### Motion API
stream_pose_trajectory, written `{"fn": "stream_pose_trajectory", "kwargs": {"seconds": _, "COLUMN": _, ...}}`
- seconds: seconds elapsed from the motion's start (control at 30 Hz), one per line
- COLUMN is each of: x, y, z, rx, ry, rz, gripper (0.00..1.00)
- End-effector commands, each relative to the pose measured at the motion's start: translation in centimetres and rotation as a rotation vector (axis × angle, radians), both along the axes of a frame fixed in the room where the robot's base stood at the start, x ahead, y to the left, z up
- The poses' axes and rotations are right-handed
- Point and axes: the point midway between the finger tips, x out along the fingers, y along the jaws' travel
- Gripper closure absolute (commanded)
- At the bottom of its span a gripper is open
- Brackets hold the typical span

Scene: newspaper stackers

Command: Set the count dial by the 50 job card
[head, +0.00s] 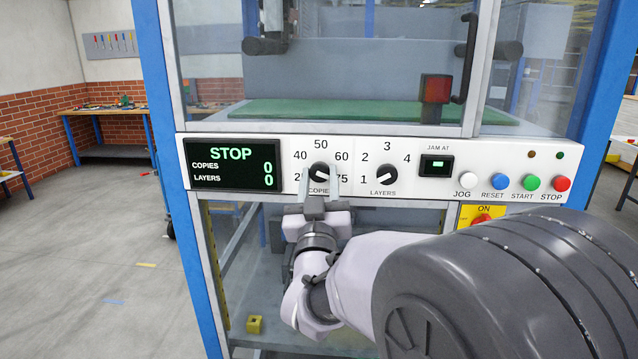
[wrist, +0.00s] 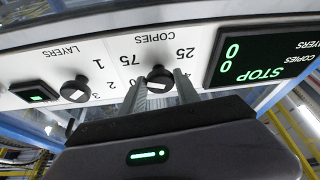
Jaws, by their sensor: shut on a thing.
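The COPIES dial (head: 319,171) is a black knob with a white mark on the white panel, ringed by 25, 40, 50, 60 and 75. The number 50 is printed straight above it. My gripper (head: 321,181) reaches up from below, with one finger on each side of this knob, shut on it. In the wrist view, which is upside down, the knob (wrist: 160,77) sits between my fingertips (wrist: 160,85). I cannot tell which number its white mark points to. No job card shows in either view.
The LAYERS dial (head: 386,176) is close on the right. The display (head: 233,165) reads STOP, COPIES 0, LAYERS 0. JOG, RESET, START and STOP (head: 562,183) buttons line the panel's right, above a red ON switch (head: 482,219). A yellow block (head: 255,325) lies below.

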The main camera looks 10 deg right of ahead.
Motion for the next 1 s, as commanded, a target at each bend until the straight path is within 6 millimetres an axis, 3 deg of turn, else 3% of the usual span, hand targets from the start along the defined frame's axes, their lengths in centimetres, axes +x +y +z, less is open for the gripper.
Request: {"fn": "stream_pose_trajectory", "kwargs": {"seconds": 1.0, "x": -0.23, "y": -0.67, "z": 0.51, "rx": -0.901, "ry": 0.291, "rz": -0.002, "gripper": 1.00}}
